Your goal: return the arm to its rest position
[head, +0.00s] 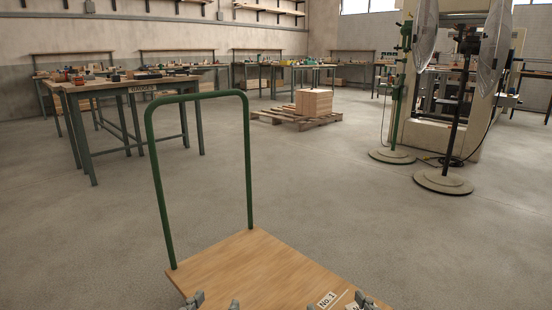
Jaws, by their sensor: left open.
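My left gripper (214,302) shows at the bottom edge, with only the tips of its fingers in view. The tips stand apart with nothing between them. My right gripper (338,303) shows at the bottom edge to the right of it, also with its finger tips apart and no held thing visible. Both appear in front of or over the near part of a wooden cart deck (240,268). The rest of both arms is out of view, below the frame.
The deck carries a green tube handle (158,190) and a "No. 1" label (327,300). A workbench (130,86) stands left. Two fans on round bases (443,181) stand right, before a machine. The floor between is clear.

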